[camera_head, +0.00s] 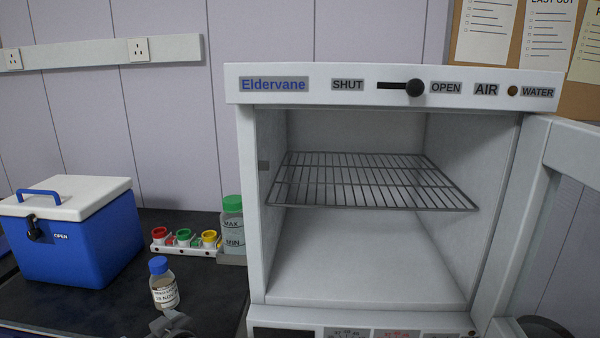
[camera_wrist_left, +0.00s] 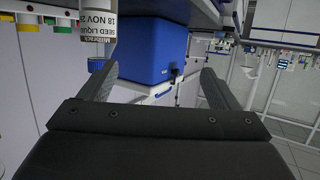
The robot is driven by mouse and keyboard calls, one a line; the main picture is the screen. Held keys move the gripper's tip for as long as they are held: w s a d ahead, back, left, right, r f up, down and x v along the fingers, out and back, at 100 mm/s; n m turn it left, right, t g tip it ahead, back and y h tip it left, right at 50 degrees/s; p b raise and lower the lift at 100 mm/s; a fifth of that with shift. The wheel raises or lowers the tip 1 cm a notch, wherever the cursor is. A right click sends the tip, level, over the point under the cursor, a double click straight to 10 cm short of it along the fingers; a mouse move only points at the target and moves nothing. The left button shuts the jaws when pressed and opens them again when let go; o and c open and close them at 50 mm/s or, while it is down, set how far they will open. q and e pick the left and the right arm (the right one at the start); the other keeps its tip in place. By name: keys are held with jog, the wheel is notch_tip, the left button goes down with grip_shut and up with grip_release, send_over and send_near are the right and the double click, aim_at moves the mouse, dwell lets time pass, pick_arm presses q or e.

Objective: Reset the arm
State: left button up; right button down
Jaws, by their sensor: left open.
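My left gripper (camera_head: 172,325) shows only in part at the bottom edge of the head view, just in front of a blue-capped bottle (camera_head: 163,285). In the left wrist view its two fingers (camera_wrist_left: 157,86) are spread wide with nothing between them. That bottle, with a white label, stands upright on the dark bench; it shows at the top left of the wrist view (camera_wrist_left: 97,22), beside one finger and apart from the jaws. My right gripper cannot be made out in the head view.
A white cabinet (camera_head: 391,76) stands open on the right, with an empty wire shelf (camera_head: 365,182) and its door (camera_head: 525,215) swung right. A blue cooler (camera_head: 85,245) with a closed white lid is at left. A valve rack (camera_head: 185,248) and green-capped container (camera_head: 232,225) stand behind the bottle.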

pick_arm(q)
jog(key=s+a+f+m+g+h, duration=0.35)
jog(key=s+f, duration=0.75)
jog(key=s, duration=0.5)
jog(key=s+d+f+m+g+h, duration=0.1)
jog(key=s+d+m+h, duration=0.2)
jog(key=s, duration=0.7)
jog(key=s+d+f+m+g+h, duration=0.15)
jog(key=s+m+h, duration=0.25)
jog(key=s, duration=0.5)
jog(key=s+d+f+x, duration=0.1)
jog(key=s+x, duration=0.2)
jog(key=x, duration=0.9)
jog(key=s+d+x, duration=0.1)
jog(key=s+x, duration=0.1)
jog(key=x, duration=0.9)
jog(key=s+f+g, duration=0.1)
jog(key=s+f, duration=1.4)
jog(key=f, duration=0.1)
jog(key=shift+d+f, duration=0.35)
jog(key=shift+d, duration=0.1)
